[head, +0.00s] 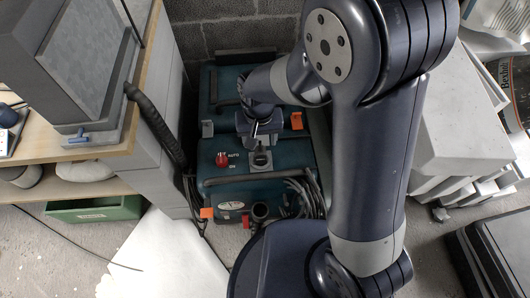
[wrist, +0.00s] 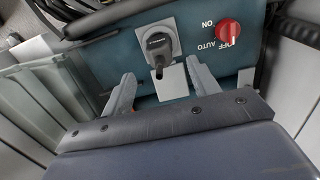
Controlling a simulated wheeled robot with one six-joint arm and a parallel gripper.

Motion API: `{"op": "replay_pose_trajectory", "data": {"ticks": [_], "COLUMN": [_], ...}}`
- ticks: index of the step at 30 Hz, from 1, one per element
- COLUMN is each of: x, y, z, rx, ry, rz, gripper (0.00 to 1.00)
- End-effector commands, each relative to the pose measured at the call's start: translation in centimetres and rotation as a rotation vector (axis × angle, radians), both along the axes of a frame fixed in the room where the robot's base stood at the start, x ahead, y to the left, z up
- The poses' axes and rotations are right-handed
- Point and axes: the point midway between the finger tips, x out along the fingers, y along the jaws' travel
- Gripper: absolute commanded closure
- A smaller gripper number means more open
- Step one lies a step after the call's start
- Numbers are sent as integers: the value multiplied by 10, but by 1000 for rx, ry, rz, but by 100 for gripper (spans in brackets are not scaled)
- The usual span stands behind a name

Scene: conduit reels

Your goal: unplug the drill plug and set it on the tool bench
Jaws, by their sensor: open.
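The dark drill plug (wrist: 157,46) sits in a grey socket plate on the teal machine's panel in the wrist view. In the head view the plug (head: 261,159) shows just below my gripper (head: 262,137). My gripper (wrist: 160,70) is open, with its two grey fingers apart. The plug's lower end lies between the fingertips in the picture; I see no contact, and the depth gap is hard to tell. The wooden tool bench (head: 70,150) is at the left in the head view.
The teal machine (head: 210,185) has a red knob (head: 221,159), orange latches and black cables. A grey boxy machine (head: 85,60) takes up much of the bench. A black hose (head: 155,125) hangs at its edge. A green crate (head: 95,209) is underneath. Pale blocks (head: 460,130) stand right.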

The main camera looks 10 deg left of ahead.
Motion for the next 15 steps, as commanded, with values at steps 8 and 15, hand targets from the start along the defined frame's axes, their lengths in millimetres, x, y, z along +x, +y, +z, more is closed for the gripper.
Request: {"op": "replay_pose_trajectory", "data": {"ticks": [8,15], "x": [0,0], "y": [-1,-1], "z": [-4,-25], "rx": [0,0], "ry": [0,1], "rz": [-1,-1], "gripper": [43,43]}}
